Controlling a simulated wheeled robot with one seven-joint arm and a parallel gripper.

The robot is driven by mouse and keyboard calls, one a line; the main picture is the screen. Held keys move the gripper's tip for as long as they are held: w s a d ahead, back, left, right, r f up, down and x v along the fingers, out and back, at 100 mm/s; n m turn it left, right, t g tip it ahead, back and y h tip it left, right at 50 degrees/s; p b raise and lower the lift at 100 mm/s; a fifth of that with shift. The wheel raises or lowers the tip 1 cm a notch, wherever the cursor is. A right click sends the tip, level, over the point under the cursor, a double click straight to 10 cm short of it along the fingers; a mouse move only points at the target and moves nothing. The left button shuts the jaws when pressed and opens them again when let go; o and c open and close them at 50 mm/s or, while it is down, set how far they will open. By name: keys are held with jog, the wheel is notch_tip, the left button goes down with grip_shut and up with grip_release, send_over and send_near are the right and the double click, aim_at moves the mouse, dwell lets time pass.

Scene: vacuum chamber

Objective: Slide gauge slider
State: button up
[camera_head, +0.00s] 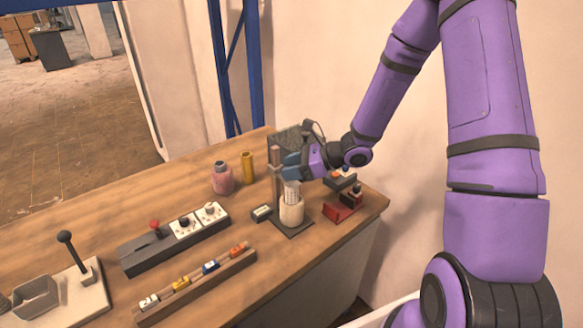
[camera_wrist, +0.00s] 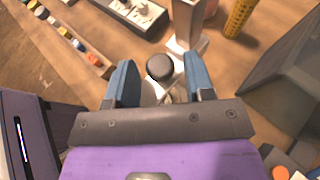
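In the wrist view the post (camera_wrist: 187,22) rises just beyond my fingers. My gripper (camera_head: 291,166) is at the upper part of the gauge, beside the post. In the wrist view my gripper (camera_wrist: 161,80) has its two blue fingers apart, with a dark round knob (camera_wrist: 160,67) between them and gaps on both sides. The fingers hide part of the slider area in the head view.
A pink jar (camera_head: 222,180) and a yellow cylinder (camera_head: 247,168) stand behind left. A red-based block (camera_head: 343,207) lies to the right. A dark switch panel (camera_head: 172,238), a rail with several coloured blocks (camera_head: 196,284) and a lever (camera_head: 77,256) stand left. A wall is close at right.

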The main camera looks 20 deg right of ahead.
grip_shut()
jog(key=shift+w+r, duration=0.1)
jog(key=shift+r, duration=1.65)
jog(key=shift+o, duration=1)
grip_release()
jog(key=v, duration=1.1)
jog(key=shift+r, duration=0.1)
jog(key=shift+a, duration=0.1)
